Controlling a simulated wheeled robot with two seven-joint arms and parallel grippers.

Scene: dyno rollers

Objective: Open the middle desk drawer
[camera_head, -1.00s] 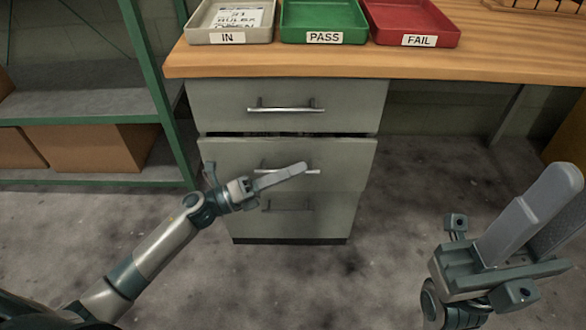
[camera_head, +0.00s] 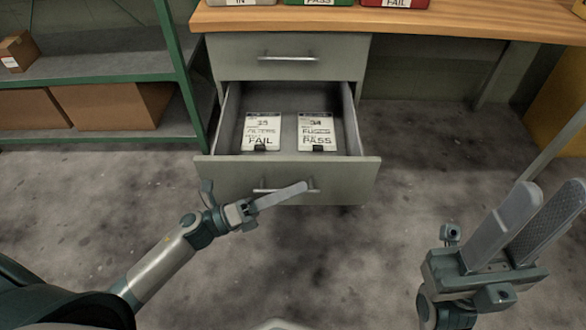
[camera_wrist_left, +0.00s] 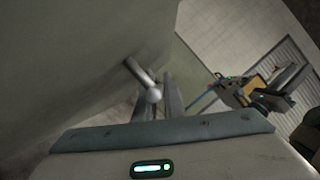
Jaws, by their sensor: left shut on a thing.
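The middle desk drawer (camera_head: 225,172) is pulled well out from the desk in the head view, and its inside shows. My left gripper (camera_head: 285,195) is at the drawer's front and is shut on the drawer's bar handle (camera_head: 262,190). In the left wrist view the handle (camera_wrist_left: 143,78) runs between the fingers of my left gripper (camera_wrist_left: 158,100). My right gripper (camera_head: 530,225) is at the lower right of the head view, its two fingers apart and nothing between them.
Two labelled cards, a FAIL card (camera_head: 261,133) and a PASS card (camera_head: 317,132), lie in the drawer. The top drawer (camera_head: 290,58) is closed. A green-framed shelf (camera_head: 100,70) with cardboard boxes (camera_head: 110,105) stands at the left. The floor (camera_head: 420,150) right of the drawer is clear.

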